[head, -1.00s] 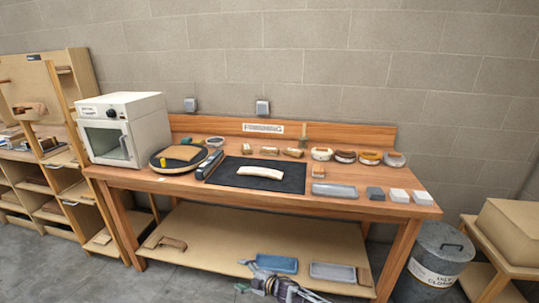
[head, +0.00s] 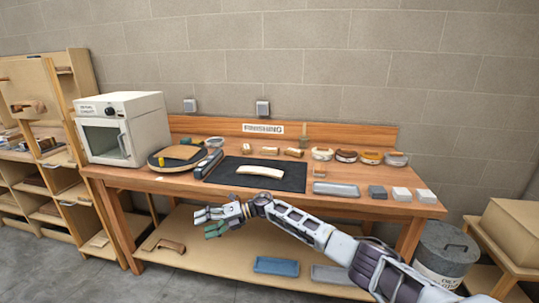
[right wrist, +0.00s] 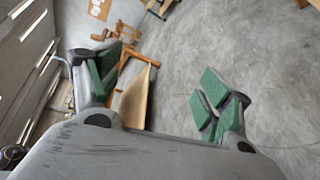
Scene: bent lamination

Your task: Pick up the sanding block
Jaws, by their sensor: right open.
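Several blocks lie on the wooden bench (head: 130,180), and I cannot tell for sure which is the sanding block. A dark grey block (head: 377,191), a light block (head: 401,194) and a white block (head: 425,196) sit in a row at the front right. A small brown block (head: 319,171) sits right of the black mat. My right gripper (head: 207,223) is open and empty in front of the bench, below its top, reaching left. Its green-padded fingers stand apart in the right wrist view (right wrist: 155,88), with floor beyond. My left gripper is not in view.
A pale curved piece (head: 260,171) lies on the black mat (head: 225,175), with a grey tray (head: 336,189) to the right. A white oven (head: 125,130) stands at the left end. Trays lie on the lower shelf. A bin (head: 446,250) stands at the right.

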